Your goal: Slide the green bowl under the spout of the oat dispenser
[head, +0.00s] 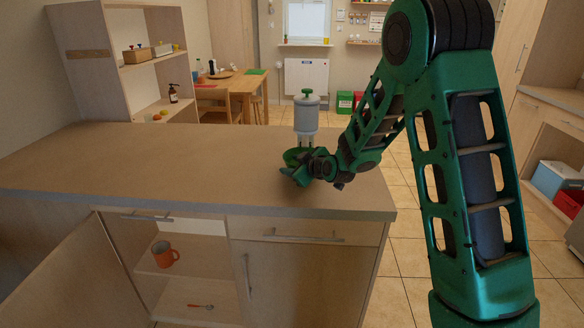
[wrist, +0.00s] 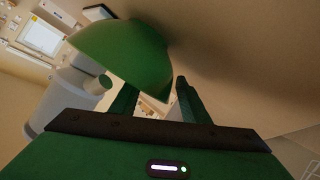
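The oat dispenser (head: 306,117) is a grey-white cylinder with a green knob, standing on the far part of the counter. The green bowl (head: 292,156) is at the dispenser's near side, partly hidden by my gripper (head: 300,172). In the wrist view the bowl (wrist: 130,52) is large, just beyond my gripper (wrist: 155,92), whose fingers are spread apart with a gap between them. I cannot tell whether they touch the bowl. The dispenser (wrist: 68,98) and its spout (wrist: 100,84) show left of the bowl. I cannot tell whether the bowl is below the spout.
The counter top (head: 150,160) is clear to the left. Below it, an open cabinet holds an orange mug (head: 165,254) and an orange-handled utensil (head: 201,307); its door (head: 75,275) stands open. A shelf unit (head: 90,65) and a wooden table (head: 238,84) are behind.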

